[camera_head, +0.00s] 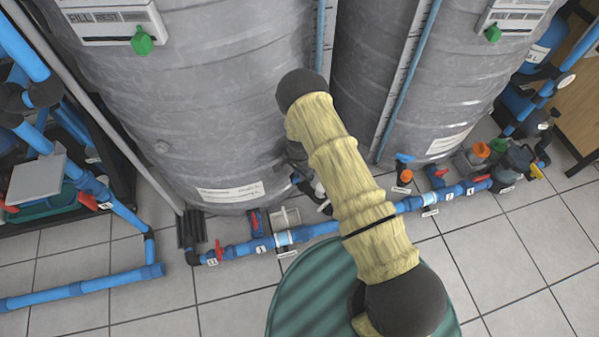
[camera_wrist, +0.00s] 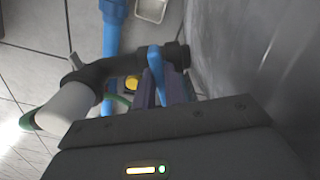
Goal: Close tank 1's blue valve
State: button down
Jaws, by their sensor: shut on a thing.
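In the wrist view, a blue valve lever (camera_wrist: 155,62) stands on a dark pipe fitting (camera_wrist: 94,74) close to the grey tank wall (camera_wrist: 250,50). My gripper (camera_wrist: 162,90) is shut on the lever, with a purple-grey finger on each side of it. The lever's upper end sticks out past the fingers. In the head view, my yellow-sleeved arm covers the gripper and this valve. The left grey tank (camera_head: 190,100) and the right grey tank (camera_head: 440,80) stand behind the arm. I cannot read which is tank 1.
A blue pipe (camera_head: 320,229) with red-handled valves (camera_head: 218,250) runs along the tiled floor before the tanks. Another blue handle (camera_head: 405,157) sits by the right tank. A green ribbed drum (camera_head: 310,290) is at the bottom. Bare floor (camera_head: 540,250) lies at right.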

jog(key=shift+m, duration=0.5)
jog(key=c, duration=1.5)
grip_release()
jog(key=shift+o, duration=0.2)
notch_tip(320, 180, up, 17)
jog(key=p, duration=0.5)
jog(key=shift+r, duration=0.2)
